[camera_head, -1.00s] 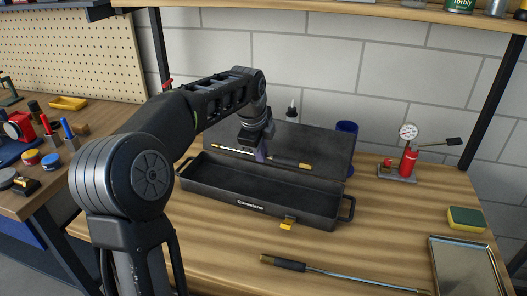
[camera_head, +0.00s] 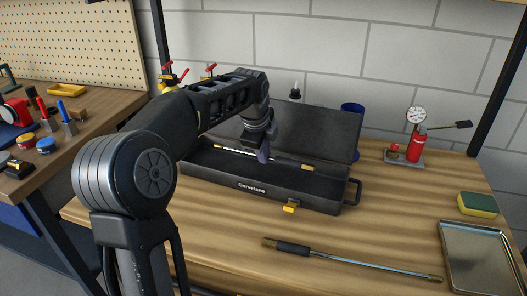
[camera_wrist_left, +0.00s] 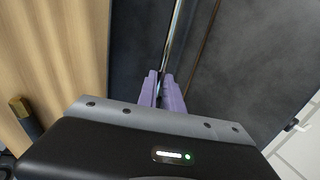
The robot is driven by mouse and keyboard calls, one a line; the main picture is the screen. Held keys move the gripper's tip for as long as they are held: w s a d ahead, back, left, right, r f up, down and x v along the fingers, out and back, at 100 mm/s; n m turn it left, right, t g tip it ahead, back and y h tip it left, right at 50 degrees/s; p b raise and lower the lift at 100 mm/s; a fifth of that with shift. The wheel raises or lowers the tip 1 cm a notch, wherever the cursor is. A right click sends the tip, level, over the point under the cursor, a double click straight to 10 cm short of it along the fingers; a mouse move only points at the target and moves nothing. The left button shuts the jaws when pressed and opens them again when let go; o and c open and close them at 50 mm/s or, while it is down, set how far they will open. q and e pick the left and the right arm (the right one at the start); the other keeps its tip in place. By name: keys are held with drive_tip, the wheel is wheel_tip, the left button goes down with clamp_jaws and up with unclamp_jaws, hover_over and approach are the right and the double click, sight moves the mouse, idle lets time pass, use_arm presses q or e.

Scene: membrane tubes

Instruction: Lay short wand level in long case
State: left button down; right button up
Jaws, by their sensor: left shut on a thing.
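The long black case (camera_head: 258,190) stands open on the bench, its lid (camera_head: 315,135) raised at the back. My left gripper (camera_head: 263,156) points down over the case, its purple fingers shut on the short wand (camera_head: 291,162). The wand has a bright shaft to the left and a dark grip with a brass end to the right. It looks close to level and lies along the case; whether it touches the case floor is hard to tell. In the left wrist view the purple fingers (camera_wrist_left: 162,92) close around the shiny shaft (camera_wrist_left: 172,40). My right gripper is not in view.
A longer wand (camera_head: 350,258) lies on the bench in front of the case. A metal tray (camera_head: 480,258) and a sponge (camera_head: 478,204) are at the right. A red pump with a gauge (camera_head: 414,145) and a blue cup (camera_head: 352,112) stand behind. A yellow latch (camera_head: 291,206) sticks out in front.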

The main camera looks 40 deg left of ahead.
use_arm(q)
drive_tip(key=shift+f+b, duration=1.5)
drive_tip(key=shift+f, duration=1.25)
drive_tip(key=c, duration=1.4)
unclamp_jaws()
drive_tip(key=v, duration=0.7)
drive_tip(key=shift+s+r+p, duration=0.15)
drive_tip(key=shift+r+p, duration=0.2)
drive_tip(key=shift+p, duration=0.1)
drive_tip(key=shift+r, duration=0.1)
